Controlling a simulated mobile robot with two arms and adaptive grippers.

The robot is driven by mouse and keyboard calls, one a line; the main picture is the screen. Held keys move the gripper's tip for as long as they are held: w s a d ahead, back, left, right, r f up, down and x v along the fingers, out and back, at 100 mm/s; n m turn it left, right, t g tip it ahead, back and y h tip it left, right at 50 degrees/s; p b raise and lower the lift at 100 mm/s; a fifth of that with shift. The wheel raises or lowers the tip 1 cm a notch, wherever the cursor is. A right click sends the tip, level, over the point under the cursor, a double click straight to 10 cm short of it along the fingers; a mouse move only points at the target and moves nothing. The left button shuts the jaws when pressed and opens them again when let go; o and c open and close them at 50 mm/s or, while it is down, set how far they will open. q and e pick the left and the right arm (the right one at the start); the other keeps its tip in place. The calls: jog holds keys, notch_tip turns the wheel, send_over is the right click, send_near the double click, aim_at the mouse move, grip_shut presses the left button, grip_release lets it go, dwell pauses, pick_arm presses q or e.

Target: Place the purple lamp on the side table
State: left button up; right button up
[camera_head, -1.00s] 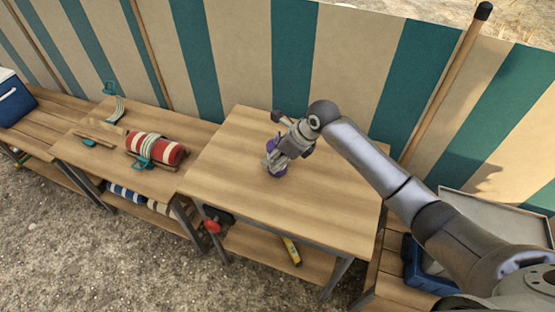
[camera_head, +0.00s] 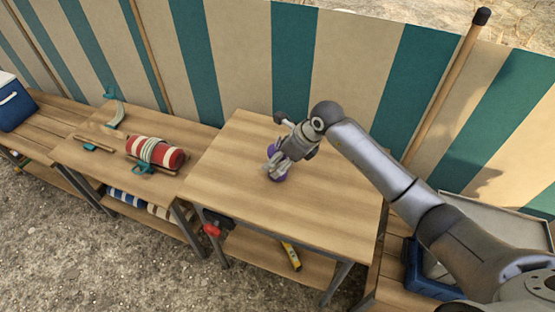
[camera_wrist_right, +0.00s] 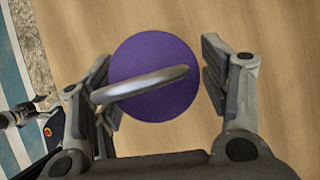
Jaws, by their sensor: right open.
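The purple lamp (camera_head: 279,174) stands on the wooden side table (camera_head: 320,204), partly hidden by my right gripper (camera_head: 275,162). In the right wrist view the lamp shows as a round purple disc (camera_wrist_right: 155,55) with a grey handle-like loop (camera_wrist_right: 140,85) across it. My right gripper (camera_wrist_right: 165,88) is open there, with one finger on each side of the lamp and a gap visible at the right finger. Whether the left finger touches the lamp I cannot tell. My left gripper is in neither view.
A lower table to the left holds a red striped roll (camera_head: 155,151) and small teal-handled tools (camera_head: 95,146). A blue cooler (camera_head: 15,105) stands at far left. A yellow tube (camera_head: 291,256) lies on the lower shelf. The tabletop around the lamp is clear. A striped cloth wall (camera_head: 345,70) runs behind.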

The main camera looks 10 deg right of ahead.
jog(key=v, duration=1)
jog(key=shift+s+r+b, duration=0.15)
jog(key=shift+r+b, duration=0.15)
jog(key=shift+b, duration=0.05)
jog(key=shift+d, duration=0.15)
